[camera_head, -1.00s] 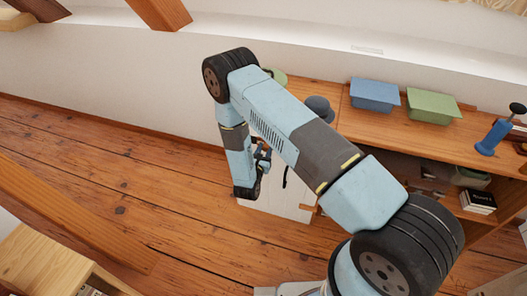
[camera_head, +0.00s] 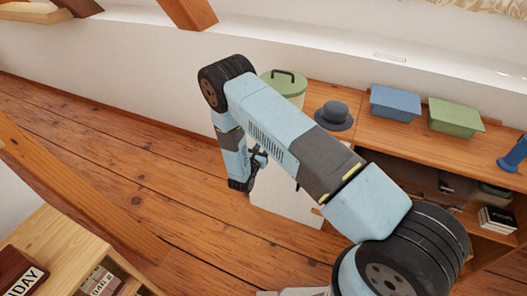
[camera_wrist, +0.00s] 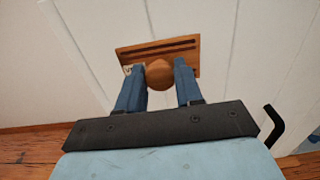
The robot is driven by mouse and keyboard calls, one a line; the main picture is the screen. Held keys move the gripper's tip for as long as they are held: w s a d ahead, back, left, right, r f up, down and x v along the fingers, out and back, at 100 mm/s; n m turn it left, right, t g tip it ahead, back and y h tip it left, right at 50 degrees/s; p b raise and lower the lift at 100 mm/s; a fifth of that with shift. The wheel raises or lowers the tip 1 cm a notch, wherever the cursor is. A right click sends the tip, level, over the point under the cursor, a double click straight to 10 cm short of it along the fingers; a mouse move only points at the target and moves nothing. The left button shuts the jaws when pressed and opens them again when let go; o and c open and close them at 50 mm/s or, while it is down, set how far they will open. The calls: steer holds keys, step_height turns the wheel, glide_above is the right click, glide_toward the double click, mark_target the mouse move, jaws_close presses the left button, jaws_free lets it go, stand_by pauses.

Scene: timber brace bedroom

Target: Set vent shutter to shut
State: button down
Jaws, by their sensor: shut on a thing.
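The vent shutter (camera_wrist: 158,52) shows in the wrist view as a small brown wooden plate on a white plank panel (camera_wrist: 215,25). Dark horizontal slots or grooves run across its upper part. A round wooden knob (camera_wrist: 160,74) stands out at its lower middle, between the two blue fingers of my gripper (camera_wrist: 160,80). My gripper is shut on the knob. The fingers hide parts of the plate's lower edge, and I cannot tell how far the shutter is open. In the head view my gripper (camera_head: 257,158) is at the white panel (camera_head: 283,202); the shutter is hidden there.
A black handle (camera_wrist: 270,125) is on the panel to the right. The wooden counter (camera_head: 360,140) bears a green lidded pot (camera_head: 288,90), a grey hat (camera_head: 334,116), a blue bin (camera_head: 395,103) and a green bin (camera_head: 456,118). Open wooden floor (camera_head: 120,170) lies to the left.

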steer(key=shift+w+a, duration=0.1)
steer(key=shift+a, duration=0.25)
steer(key=c, duration=0.8)
jaws_free()
steer(key=shift+o, duration=0.2)
steer(key=v, duration=1.3)
steer(key=shift+s, duration=0.45)
steer(key=shift+a, duration=0.1)
